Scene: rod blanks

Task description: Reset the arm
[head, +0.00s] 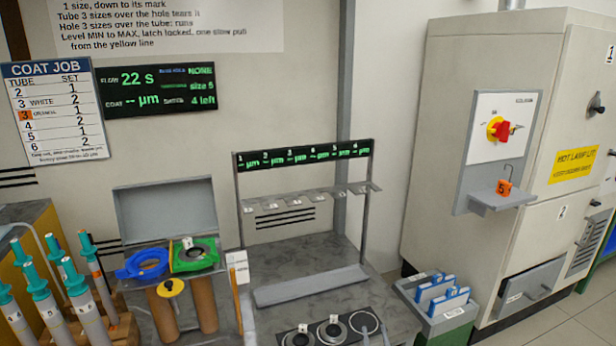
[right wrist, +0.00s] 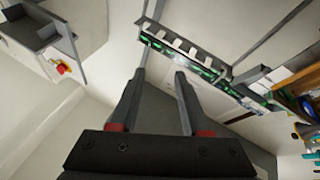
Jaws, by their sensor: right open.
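My right gripper (right wrist: 160,74) shows in the right wrist view with its two dark fingers apart. The gap between them is empty and nothing touches the fingertips. The view past the fingers is tilted, with the slotted rack (right wrist: 185,55) beyond them and the red and yellow switch (right wrist: 60,68) at the left. I cannot make out either gripper clearly in the head view. My left gripper does not show.
In the head view, teal-topped tubes (head: 75,285) stand at left. The rack (head: 305,200) stands mid-bench, with dark rings (head: 333,330) in front. A grey cabinet (head: 455,110) and blue-filled bin (head: 440,322) are right.

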